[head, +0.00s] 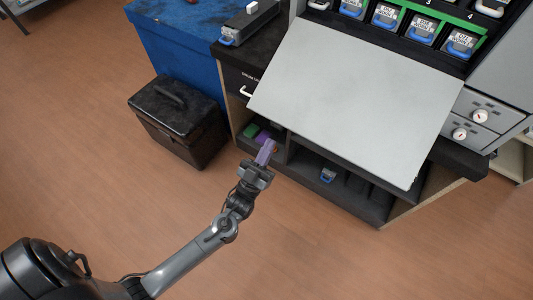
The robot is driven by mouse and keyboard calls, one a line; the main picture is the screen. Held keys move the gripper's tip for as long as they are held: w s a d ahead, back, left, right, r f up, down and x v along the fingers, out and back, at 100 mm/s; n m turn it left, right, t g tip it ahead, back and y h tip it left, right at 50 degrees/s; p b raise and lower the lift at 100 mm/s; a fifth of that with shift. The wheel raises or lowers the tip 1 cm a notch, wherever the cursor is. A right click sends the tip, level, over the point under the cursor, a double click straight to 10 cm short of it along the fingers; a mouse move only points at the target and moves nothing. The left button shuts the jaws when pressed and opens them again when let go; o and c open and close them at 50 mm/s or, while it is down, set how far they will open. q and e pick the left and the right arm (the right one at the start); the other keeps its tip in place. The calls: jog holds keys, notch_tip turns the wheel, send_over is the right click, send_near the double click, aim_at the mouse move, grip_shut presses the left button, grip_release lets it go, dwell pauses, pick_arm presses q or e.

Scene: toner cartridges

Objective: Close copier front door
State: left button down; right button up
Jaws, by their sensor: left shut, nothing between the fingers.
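The copier front door (355,100) is a large light grey panel. It hangs open, sloping out and down over the cabinet below the copier. Its upper edge meets the copier opening, where several cartridges with blue handles and white labels (385,15) sit in a row with green trim. My left gripper (266,152) is shut and empty. It is low, to the left of the door's lower left corner, in front of the cabinet's open shelf. My right gripper is not in view.
A black toolbox (180,120) stands on the floor at left, by a blue cabinet (185,45). A drawer with a white handle (246,92) is left of the door. Gauges (480,116) are at right. The front floor is clear.

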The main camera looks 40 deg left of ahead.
aim_at(288, 105)
pick_arm(q)
jog(key=p+x, duration=0.1)
jog(key=x, duration=0.8)
jog(key=shift+w+r, duration=0.15)
jog(key=shift+r, duration=0.25)
jog(key=shift+w+r+p, duration=0.4)
jog(key=shift+w+p, duration=0.05)
jog(key=shift+w, duration=0.1)
jog(key=shift+w+r, duration=0.15)
jog(key=shift+r, duration=0.2)
jog(key=r+p, duration=0.6)
jog(key=shift+w+r+p, duration=0.2)
jog(key=shift+r+p, duration=0.15)
jog(key=shift+r, duration=0.05)
jog(key=shift+f, duration=0.1)
